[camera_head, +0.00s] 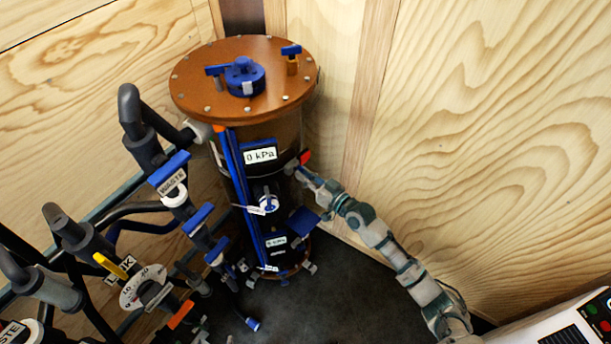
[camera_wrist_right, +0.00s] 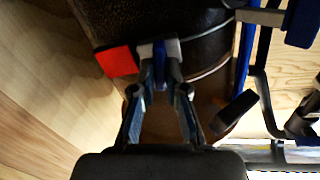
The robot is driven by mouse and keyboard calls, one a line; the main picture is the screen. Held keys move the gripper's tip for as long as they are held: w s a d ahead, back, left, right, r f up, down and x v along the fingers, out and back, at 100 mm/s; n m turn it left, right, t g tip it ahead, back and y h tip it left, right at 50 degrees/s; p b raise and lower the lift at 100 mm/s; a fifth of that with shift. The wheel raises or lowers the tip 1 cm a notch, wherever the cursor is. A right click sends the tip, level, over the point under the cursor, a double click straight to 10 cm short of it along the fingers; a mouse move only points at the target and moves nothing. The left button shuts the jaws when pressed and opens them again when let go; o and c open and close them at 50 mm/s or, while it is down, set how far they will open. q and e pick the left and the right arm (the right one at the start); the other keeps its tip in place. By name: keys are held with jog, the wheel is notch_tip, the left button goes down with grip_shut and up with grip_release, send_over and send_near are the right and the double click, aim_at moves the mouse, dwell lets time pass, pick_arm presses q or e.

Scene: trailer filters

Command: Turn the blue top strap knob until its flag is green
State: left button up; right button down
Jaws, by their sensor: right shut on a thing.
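The filter vessel (camera_head: 222,105) is a dark cylinder with an orange-brown round lid. My right gripper (camera_head: 298,170) reaches the vessel's right side at the upper strap. In the right wrist view my right gripper (camera_wrist_right: 160,84) is shut on the blue top strap knob (camera_wrist_right: 159,62), whose body is mostly hidden by the fingers. The knob's flag shows red, right beside the gripper, in the head view (camera_head: 305,157) and in the wrist view (camera_wrist_right: 118,61). My left gripper is not in view.
A 0 kPa display (camera_head: 261,155) faces front on the vessel. A wooden wall (camera_head: 480,120) stands close on the right. A white control box (camera_head: 570,325) is at lower right.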

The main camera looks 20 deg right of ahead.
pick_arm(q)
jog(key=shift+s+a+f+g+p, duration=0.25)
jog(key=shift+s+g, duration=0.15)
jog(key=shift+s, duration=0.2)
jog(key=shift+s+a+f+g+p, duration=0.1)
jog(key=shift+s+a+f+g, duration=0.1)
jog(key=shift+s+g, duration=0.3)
pick_arm(e)
jog(key=shift+w+d+r+m, duration=0.1)
jog(key=shift+m, duration=0.75)
jog(key=shift+d+r+m, duration=0.1)
jog(key=shift+m, duration=0.75)
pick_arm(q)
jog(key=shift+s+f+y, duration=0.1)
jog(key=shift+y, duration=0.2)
pick_arm(e)
jog(key=c, duration=1.2)
grip_release()
jog(key=shift+f, duration=0.1)
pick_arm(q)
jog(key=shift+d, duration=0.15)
pick_arm(e)
jog(key=shift+f, duration=0.1)
jog(key=v, duration=1.2)
